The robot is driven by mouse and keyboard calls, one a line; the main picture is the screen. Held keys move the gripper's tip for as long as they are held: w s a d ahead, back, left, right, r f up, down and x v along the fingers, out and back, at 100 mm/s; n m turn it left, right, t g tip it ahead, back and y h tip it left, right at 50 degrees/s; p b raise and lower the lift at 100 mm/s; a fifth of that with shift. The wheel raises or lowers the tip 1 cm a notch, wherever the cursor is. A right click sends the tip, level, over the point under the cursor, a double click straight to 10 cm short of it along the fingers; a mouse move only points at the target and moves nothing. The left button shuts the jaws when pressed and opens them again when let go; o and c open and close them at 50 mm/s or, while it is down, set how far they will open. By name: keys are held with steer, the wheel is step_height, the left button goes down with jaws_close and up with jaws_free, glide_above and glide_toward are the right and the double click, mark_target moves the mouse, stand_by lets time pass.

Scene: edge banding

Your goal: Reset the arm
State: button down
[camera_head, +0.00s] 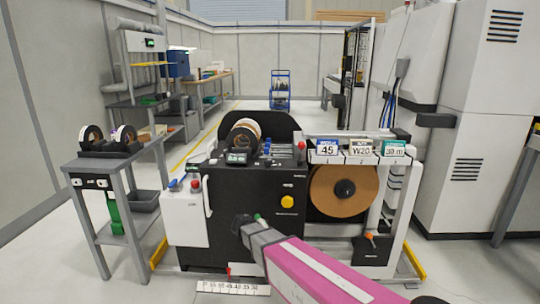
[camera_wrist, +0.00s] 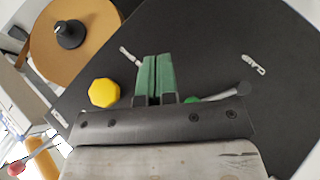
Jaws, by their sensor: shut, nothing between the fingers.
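My gripper (camera_head: 246,222) reaches in from the lower right at the end of my pink arm, in front of the black front panel of the edge banding machine (camera_head: 240,190). In the wrist view, the two green fingers of my gripper (camera_wrist: 155,75) lie together with only a thin line between them, shut and empty. The black panel (camera_wrist: 210,50) fills the view beyond them. A yellow knob (camera_wrist: 103,92) is left of the fingers, and it also shows on the machine in the head view (camera_head: 287,202). I cannot tell how far the fingertips are from the panel.
A brown banding roll (camera_head: 344,190) sits on the machine's right side, under signs reading 45 (camera_head: 327,147) and W20 (camera_head: 361,148). A grey stand (camera_head: 118,168) with small rolls is at left. A white cabinet (camera_head: 490,120) stands at right.

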steer(key=s+d+m+g+y, duration=0.1)
steer(key=s+d+g+y, duration=0.2)
steer(key=s+d, duration=0.5)
steer(key=s+d+r+m+g+y, duration=0.1)
steer(key=s+d+m+g+y, duration=0.1)
steer(key=s+d+y, duration=0.3)
steer(key=s+d+g, duration=0.1)
steer(key=s+d, duration=0.3)
steer(key=d, duration=0.4)
steer(key=shift+d+m+g, duration=0.2)
steer(key=shift+m+g, duration=0.1)
